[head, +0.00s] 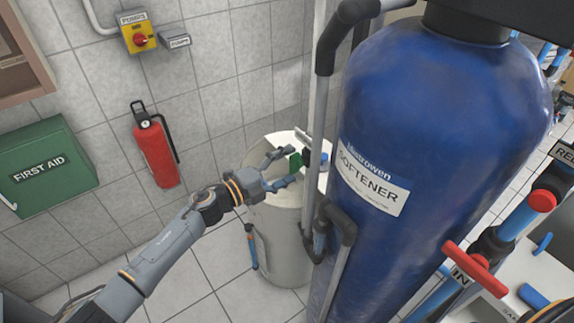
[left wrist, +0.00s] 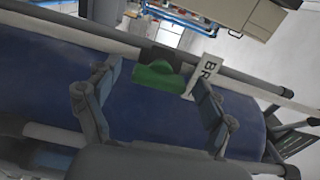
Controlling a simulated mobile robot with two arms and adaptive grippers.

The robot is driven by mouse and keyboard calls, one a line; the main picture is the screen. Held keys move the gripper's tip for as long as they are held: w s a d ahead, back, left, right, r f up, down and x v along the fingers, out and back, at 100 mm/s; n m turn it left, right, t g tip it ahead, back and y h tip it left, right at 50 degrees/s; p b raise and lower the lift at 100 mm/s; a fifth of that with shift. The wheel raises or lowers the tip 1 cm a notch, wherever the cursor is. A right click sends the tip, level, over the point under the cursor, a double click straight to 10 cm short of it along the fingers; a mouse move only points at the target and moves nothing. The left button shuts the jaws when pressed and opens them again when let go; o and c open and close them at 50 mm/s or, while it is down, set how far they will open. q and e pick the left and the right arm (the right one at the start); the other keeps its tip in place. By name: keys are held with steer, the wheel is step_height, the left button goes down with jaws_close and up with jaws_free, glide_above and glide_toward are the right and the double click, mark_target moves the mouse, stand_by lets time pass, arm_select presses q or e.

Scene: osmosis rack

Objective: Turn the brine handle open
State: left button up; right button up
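The brine handle is a small green handle (head: 295,160) on a thin vertical pipe beside the blue softener vessel, above the pale brine tank (head: 275,235). In the left wrist view the green handle (left wrist: 158,77) lies near the middle, with a white label (left wrist: 203,75) starting "BR" next to it. My left gripper (head: 284,168) is open, its fingers spread to either side of the handle. In the left wrist view my left gripper (left wrist: 156,80) frames the handle between its fingertips. I cannot tell whether either finger touches it. My right gripper's fingers are not in view.
The large blue softener vessel (head: 440,120) stands right of the handle. A grey pipe (head: 315,130) runs close beside the gripper. A red fire extinguisher (head: 157,150) and a green first aid box (head: 45,168) are on the tiled wall. A red inlet handle (head: 475,268) is at right.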

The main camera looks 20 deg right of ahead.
arm_select(q)
steer(key=shift+a, duration=0.1)
steer(key=v, duration=1.2)
